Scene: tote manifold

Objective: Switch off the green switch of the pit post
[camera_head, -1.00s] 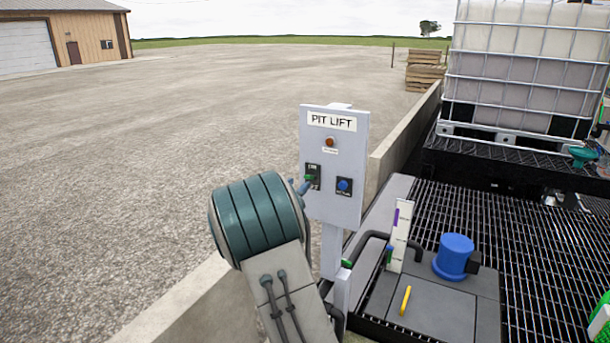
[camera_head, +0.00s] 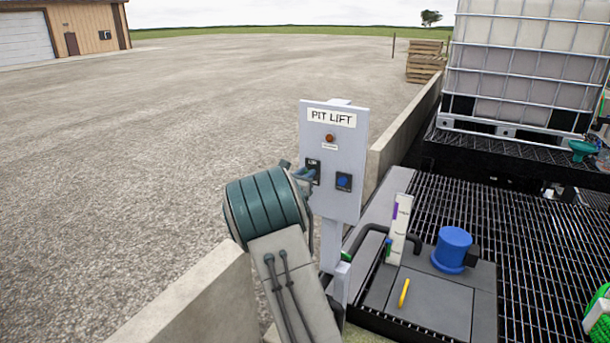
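The pit post is a grey panel (camera_head: 345,200) on a stand, labelled "PIT LIFT" at its top. A small amber-brown lamp (camera_head: 330,138) sits below the label, and a blue knob (camera_head: 343,181) on a dark plate is at lower right. The switch's dark plate (camera_head: 313,164) is at lower left; its green lever is hidden. My gripper (camera_head: 308,175) shows only as small blue-grey finger parts at this plate, behind my teal-banded wrist. Whether it touches the switch, or is open or shut, I cannot tell.
A low concrete wall (camera_head: 205,305) runs behind the post. To the right are a blue-capped pump (camera_head: 453,250), a white level gauge (camera_head: 398,228), a yellow handle (camera_head: 404,292) and black grating (camera_head: 510,240). A caged white tank (camera_head: 530,70) stands behind.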

